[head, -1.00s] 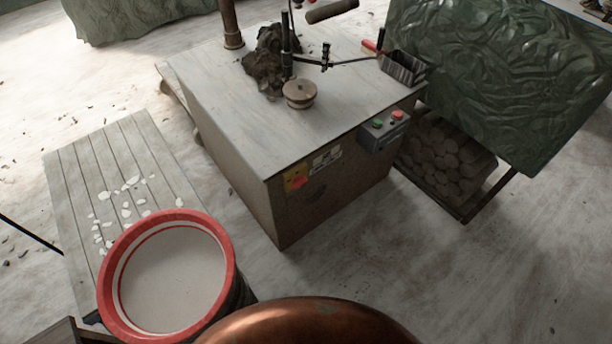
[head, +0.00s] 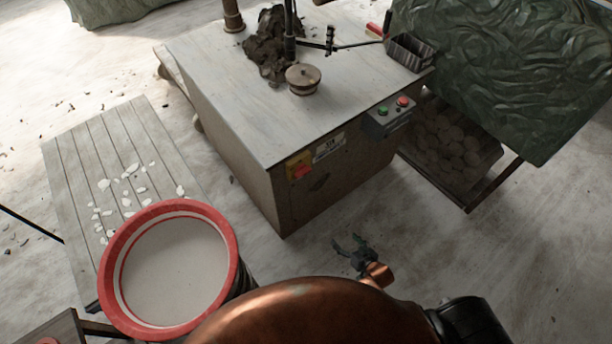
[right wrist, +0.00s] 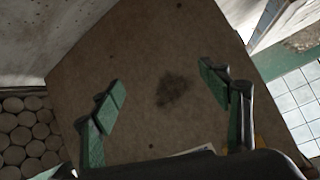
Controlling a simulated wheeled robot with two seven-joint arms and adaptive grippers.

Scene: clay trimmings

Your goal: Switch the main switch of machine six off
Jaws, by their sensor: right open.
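A red rotary switch on a yellow plate (head: 299,166) sits on the front of a box-shaped machine (head: 330,190), near its upper left corner. A label plate (head: 328,148) is beside it, its number too small to read surely. My right gripper (head: 349,244) is open and empty, in front of the machine and below the switch, apart from it. In the right wrist view its two green-padded fingers (right wrist: 163,87) stand spread before the brown panel (right wrist: 150,45) with a dark stain. My left gripper is not in view.
A grey control box with green and red buttons (head: 388,117) is on the machine's right front. A red-rimmed bucket (head: 232,245) stands at lower left near a slatted board (head: 85,180). A green sheet-covered rack (head: 490,75) is at right.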

